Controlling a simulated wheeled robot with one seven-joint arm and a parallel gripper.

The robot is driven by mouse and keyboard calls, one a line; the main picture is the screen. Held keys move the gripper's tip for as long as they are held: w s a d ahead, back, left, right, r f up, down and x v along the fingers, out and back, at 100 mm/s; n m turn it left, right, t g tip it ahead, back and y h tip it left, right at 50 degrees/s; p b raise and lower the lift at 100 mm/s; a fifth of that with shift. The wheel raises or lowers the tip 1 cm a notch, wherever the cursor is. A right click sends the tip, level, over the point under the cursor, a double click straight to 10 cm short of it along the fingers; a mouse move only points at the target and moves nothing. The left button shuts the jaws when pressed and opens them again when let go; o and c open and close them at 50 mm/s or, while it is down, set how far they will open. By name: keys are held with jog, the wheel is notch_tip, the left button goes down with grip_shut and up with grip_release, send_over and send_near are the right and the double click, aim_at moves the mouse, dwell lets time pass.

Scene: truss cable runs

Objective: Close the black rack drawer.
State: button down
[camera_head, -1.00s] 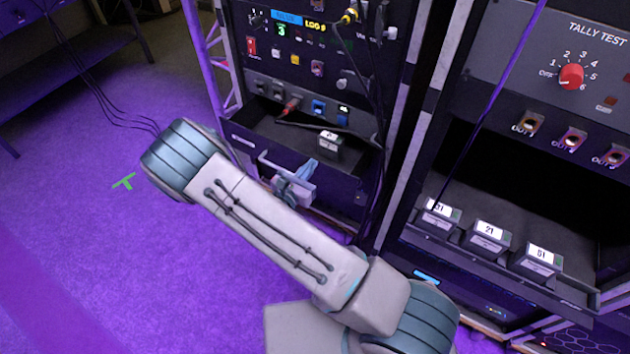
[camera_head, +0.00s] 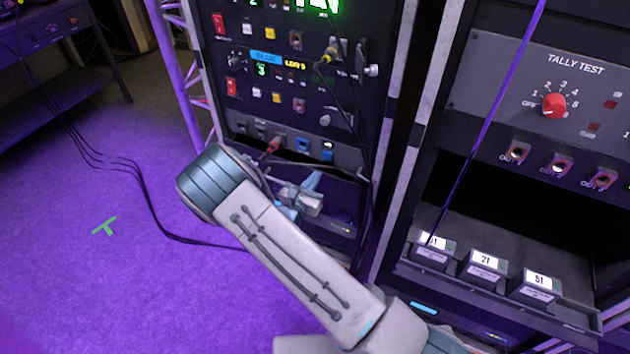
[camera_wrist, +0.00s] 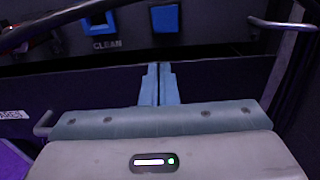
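The black rack drawer (camera_head: 343,203) is in the left rack, below a row of coloured sockets. My arm hides much of its front in the head view. Its front panel (camera_wrist: 225,78) spans the wrist view, with only a narrow dark gap showing behind its top edge, so it looks nearly or fully in; I cannot tell which. My gripper (camera_head: 312,183) is in front of the drawer. In the wrist view its two pale blue fingers (camera_wrist: 158,72) are together, with nothing between them, and their tips overlap the drawer front. Contact is hard to judge.
Blue sockets (camera_wrist: 165,18) sit just above the drawer, and a dark cable hangs across there. The right rack has an open shelf with several labelled black boxes (camera_head: 484,266). A purple floor (camera_head: 90,290) lies clear at left, crossed by cables.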

jog(key=v, duration=1.4)
jog(key=b, duration=0.3)
send_near(294, 163)
jog(key=b+x, duration=0.1)
jog(key=x, duration=0.6)
jog(key=shift+a, duration=0.1)
jog(key=shift+x, duration=1.35)
jog(key=shift+s+a, duration=0.1)
jog(key=p+v, duration=0.1)
jog(key=v, duration=1.3)
